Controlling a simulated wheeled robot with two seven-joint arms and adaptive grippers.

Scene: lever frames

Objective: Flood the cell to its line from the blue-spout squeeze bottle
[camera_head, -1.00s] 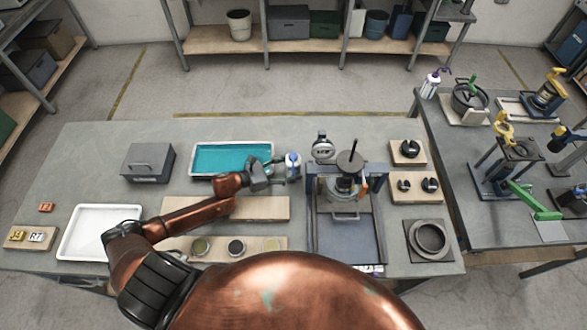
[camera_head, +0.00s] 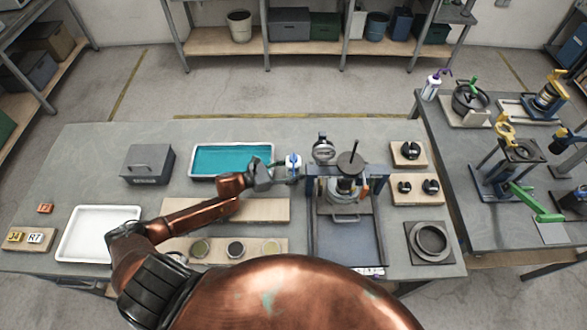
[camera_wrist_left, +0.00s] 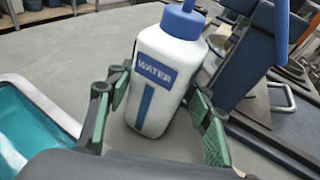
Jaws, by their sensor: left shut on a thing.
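The squeeze bottle is white with a blue cap and a label reading WATER. It shows in the head view (camera_head: 293,162) and large in the left wrist view (camera_wrist_left: 172,55). My left gripper (camera_head: 280,172) is shut on the bottle, with its green-padded fingers (camera_wrist_left: 160,98) on either side of the body. The bottle looks slightly tilted in the wrist view, and I cannot tell whether its base is clear of the table. The cell (camera_head: 344,191) stands inside the blue press frame (camera_head: 312,190), just right of the bottle; its water level and line are too small to see. My right gripper is out of view.
A dial gauge (camera_head: 323,149) and a round weight plate (camera_head: 351,163) sit above the cell. A teal-filled tray (camera_head: 232,146) lies behind my left arm. A purple-spout bottle (camera_head: 431,87) stands on the right-hand table.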

